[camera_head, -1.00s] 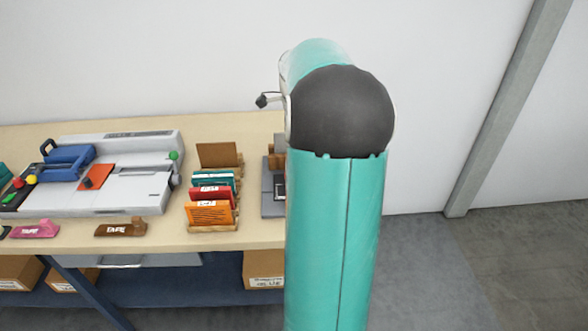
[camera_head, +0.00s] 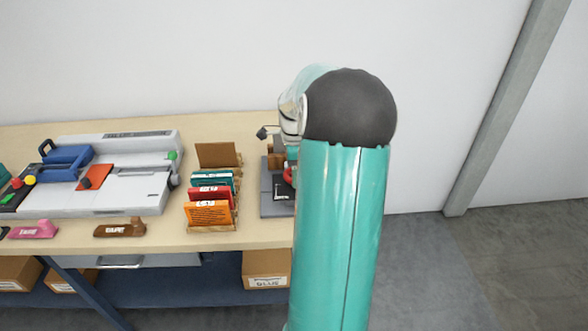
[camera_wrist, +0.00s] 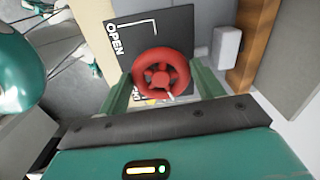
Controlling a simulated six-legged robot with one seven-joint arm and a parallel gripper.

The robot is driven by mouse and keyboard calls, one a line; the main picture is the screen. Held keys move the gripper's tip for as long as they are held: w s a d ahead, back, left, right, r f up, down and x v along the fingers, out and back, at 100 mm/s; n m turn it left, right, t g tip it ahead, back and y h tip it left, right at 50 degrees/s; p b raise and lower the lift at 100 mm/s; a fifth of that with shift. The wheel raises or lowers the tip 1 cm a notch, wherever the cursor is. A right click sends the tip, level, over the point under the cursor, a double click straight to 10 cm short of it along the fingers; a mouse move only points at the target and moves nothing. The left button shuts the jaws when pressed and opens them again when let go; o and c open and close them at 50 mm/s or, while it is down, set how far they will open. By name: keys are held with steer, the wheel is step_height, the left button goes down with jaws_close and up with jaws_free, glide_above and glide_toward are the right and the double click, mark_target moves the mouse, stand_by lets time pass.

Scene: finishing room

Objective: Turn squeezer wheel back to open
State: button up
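The red squeezer wheel (camera_wrist: 162,75) is seen from above in the wrist view, over a dark plate (camera_wrist: 178,24) marked "OPEN" with a white line. A small white pointer shows at the wheel's lower rim. My gripper (camera_wrist: 161,72) has its two green fingers spread, one on each side of the wheel. I cannot tell whether they touch the rim. Other lettering on the plate is partly hidden behind the left finger. In the head view a bit of the red wheel (camera_head: 288,174) shows beside my arm, which hides the rest; the gripper is hidden there.
A card rack (camera_head: 212,215) stands left of the squeezer's grey base (camera_head: 268,203). A white and grey machine (camera_head: 110,200) with a blue handle is farther left. Tape holders lie along the table's (camera_head: 255,240) front edge. In the wrist view a wooden post (camera_wrist: 254,45) stands right of the wheel.

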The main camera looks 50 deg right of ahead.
steer(key=c, duration=0.4)
